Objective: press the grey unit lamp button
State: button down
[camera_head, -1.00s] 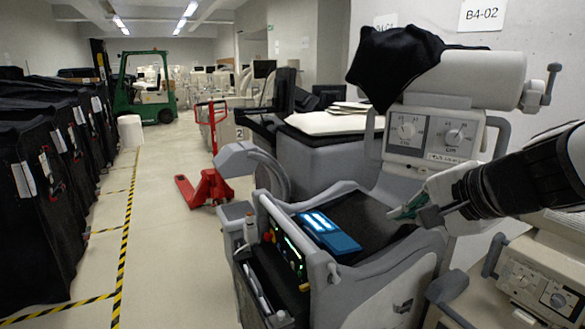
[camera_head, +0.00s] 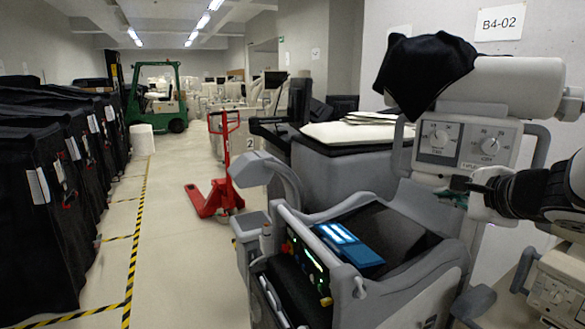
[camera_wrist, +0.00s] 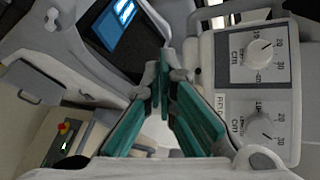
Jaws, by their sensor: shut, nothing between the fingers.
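The grey unit (camera_head: 400,292) stands at the right, with a blue lit screen (camera_head: 348,246) on its top. Its dark side panel (camera_head: 300,268) has green lights, a red button (camera_head: 285,248) and a yellow button (camera_head: 326,301); I cannot tell which is the lamp button. My gripper (camera_head: 452,194) is shut and empty, above the unit's right side and below the dial panel (camera_head: 462,145). In the wrist view the green fingers (camera_wrist: 163,75) meet, with the dial panel (camera_wrist: 262,90) at right.
A black cloth (camera_head: 425,72) hangs over the white upper housing (camera_head: 520,86). A red pallet jack (camera_head: 222,170) and a green forklift (camera_head: 157,98) stand behind. Black covered carts (camera_head: 45,200) line the left. The taped aisle between is mostly clear.

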send_near(440, 182)
notch_tip(440, 182, down, 2)
jog(key=w+a, duration=0.2)
jog(key=shift+w+d+b, duration=0.4)
jog(key=shift+w+d, duration=0.05)
jog(key=shift+w, duration=0.1)
dwell(1.4)
jog(key=shift+w+d, duration=0.25)
jog(key=shift+w+d+b, duration=0.3)
jog(key=shift+w, duration=0.05)
dwell(0.8)
jog(key=shift+s, duration=0.1)
jog(key=shift+s+a, duration=0.55)
jog(key=shift+s, duration=0.05)
jog(key=shift+s+a, duration=0.1)
dwell(0.3)
